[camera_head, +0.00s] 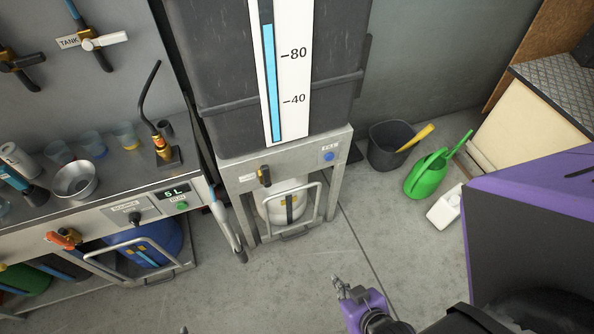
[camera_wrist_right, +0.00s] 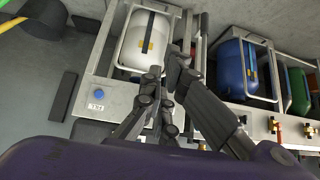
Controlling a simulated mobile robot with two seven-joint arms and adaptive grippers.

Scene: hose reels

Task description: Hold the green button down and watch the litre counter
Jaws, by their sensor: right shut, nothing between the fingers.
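The green button (camera_head: 182,206) sits on the front panel of the bench at left in the head view. Just above it is the litre counter (camera_head: 174,192), a small dark display that seems to read 5 L or 6 L. My right gripper (camera_head: 340,284) is low over the floor, well right of the button and apart from it. Its fingers (camera_wrist_right: 165,88) show in the right wrist view, shut and empty. A small grey tip (camera_head: 184,330) at the bottom edge of the head view looks like part of my left gripper; its jaws are hidden.
A tank with a blue level gauge (camera_head: 269,85) stands on a metal stand (camera_head: 240,172) with a blue button (camera_head: 329,156). A hose nozzle (camera_head: 161,146) and metal bowl (camera_head: 75,181) are on the bench. A green watering can (camera_head: 427,174) stands right; the middle floor is clear.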

